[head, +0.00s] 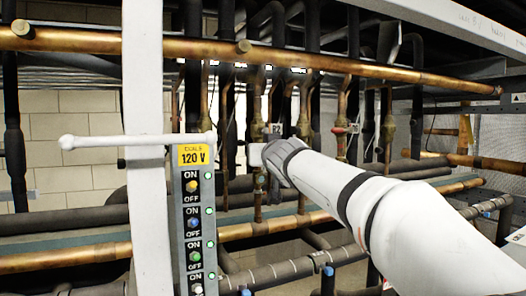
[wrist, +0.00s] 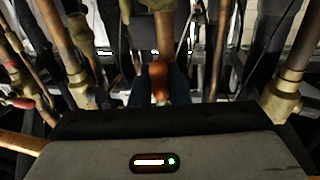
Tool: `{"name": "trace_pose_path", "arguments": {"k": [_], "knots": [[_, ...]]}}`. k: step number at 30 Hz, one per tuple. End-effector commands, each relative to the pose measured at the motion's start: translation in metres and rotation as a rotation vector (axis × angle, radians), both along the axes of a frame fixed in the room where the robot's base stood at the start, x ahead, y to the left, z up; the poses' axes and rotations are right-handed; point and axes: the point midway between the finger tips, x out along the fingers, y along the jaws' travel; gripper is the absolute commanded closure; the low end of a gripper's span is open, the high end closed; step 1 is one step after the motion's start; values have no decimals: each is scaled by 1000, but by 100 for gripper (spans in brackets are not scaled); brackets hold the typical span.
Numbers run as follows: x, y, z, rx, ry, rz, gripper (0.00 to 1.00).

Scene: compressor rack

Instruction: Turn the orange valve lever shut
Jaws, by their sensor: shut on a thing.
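The orange valve lever (wrist: 160,77) shows in the middle of the wrist view, in front of a vertical copper pipe. My gripper (wrist: 160,88) has its two dark fingers on either side of the lever and is shut on it. The lever's far end and the valve body behind it are hard to make out. In the head view my white arm reaches in from the lower right to the pipes. The fingers and the orange lever are hidden there behind the wrist.
A red-handled valve (head: 338,131) sits to the right of my wrist; a red handle (wrist: 22,103) shows at the wrist view's left. A white post (head: 143,220) and a switch panel (head: 193,225) stand at left. A thick copper pipe (head: 110,42) crosses above.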

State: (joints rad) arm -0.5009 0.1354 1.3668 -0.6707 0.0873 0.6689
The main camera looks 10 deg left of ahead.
Motion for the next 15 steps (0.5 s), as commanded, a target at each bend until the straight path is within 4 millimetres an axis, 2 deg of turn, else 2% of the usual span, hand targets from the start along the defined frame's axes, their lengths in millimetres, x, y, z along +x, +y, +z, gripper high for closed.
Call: {"name": "trace_pose_path", "arguments": {"k": [15], "knots": [[-2,2,0,29,21,1,100]]}}
